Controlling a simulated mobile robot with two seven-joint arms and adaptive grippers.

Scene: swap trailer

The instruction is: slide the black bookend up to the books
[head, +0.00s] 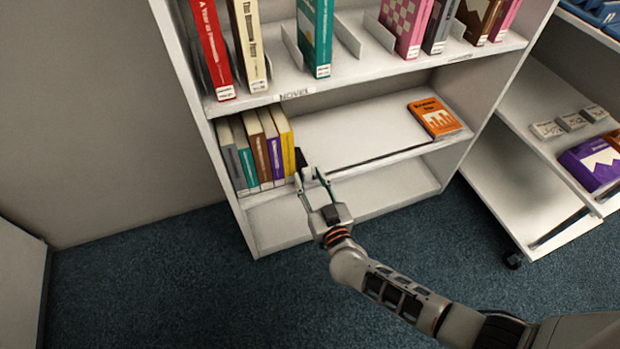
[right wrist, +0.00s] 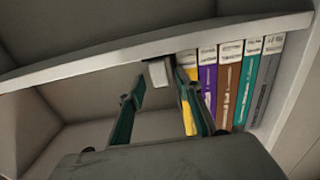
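The black bookend (head: 301,158) stands on the middle shelf, just right of the yellow book (head: 284,140) at the end of the row of books (head: 262,150). Whether it touches that book is hard to tell. My right gripper (head: 311,177) is at the shelf's front edge, just in front of the bookend, with its fingers apart. In the right wrist view the gripper (right wrist: 160,95) is also open, with one finger beside the yellow book (right wrist: 190,118). A small pale block shows between the fingers there; I cannot tell what it is. My left gripper is out of view.
An orange book (head: 435,117) lies flat at the right of the middle shelf (head: 370,128), with bare shelf between it and the bookend. The upper shelf (head: 375,65) holds books and pale bookends above. A cart (head: 545,130) stands at the right.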

